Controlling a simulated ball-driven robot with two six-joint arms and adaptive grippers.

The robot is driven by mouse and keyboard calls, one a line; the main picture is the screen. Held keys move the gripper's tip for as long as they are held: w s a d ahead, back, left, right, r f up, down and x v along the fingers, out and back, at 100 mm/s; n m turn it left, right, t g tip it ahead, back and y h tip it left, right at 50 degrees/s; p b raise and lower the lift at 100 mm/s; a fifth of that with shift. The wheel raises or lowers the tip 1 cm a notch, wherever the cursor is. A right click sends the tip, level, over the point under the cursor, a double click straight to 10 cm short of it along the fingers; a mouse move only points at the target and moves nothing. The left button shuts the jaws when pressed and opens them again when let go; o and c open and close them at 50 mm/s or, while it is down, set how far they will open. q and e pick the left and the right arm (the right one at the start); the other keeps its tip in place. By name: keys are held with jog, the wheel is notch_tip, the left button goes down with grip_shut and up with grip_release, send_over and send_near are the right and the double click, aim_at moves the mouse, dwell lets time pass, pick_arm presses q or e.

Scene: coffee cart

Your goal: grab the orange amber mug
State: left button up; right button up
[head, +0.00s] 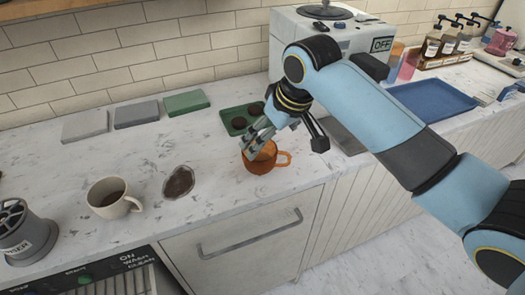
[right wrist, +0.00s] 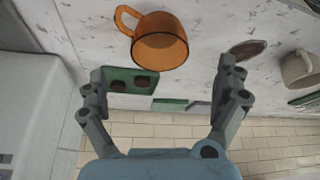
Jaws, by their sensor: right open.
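The orange amber mug (head: 265,163) is see-through and stands upright on the counter near its front edge, with its handle to the right in the head view. It also shows in the right wrist view (right wrist: 160,48), just past the fingertips, with its handle at upper left. My right gripper (head: 262,138) is at the mug in the head view, and its fingers hide part of the rim. In the right wrist view the gripper (right wrist: 160,68) is open, with its fingers wide apart and nothing held. I cannot tell whether a finger touches the mug. My left gripper is not in view.
A green tray (head: 228,114) with dark round items lies behind the mug. A white machine (head: 290,35) stands behind. A blue tray (head: 432,108) is at right.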

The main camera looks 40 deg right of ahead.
aim_at(261, 156)
jog(key=x, duration=0.4)
jog(key=shift+f, duration=0.1)
jog(key=shift+w+f, duration=0.35)
jog(key=shift+f, duration=0.15)
jog(key=x, duration=0.5)
jog(key=shift+p, duration=0.4)
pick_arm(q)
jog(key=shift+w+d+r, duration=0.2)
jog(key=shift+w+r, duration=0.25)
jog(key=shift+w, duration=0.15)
pick_arm(e)
jog(key=shift+c, duration=0.4)
jog(key=c, duration=1)
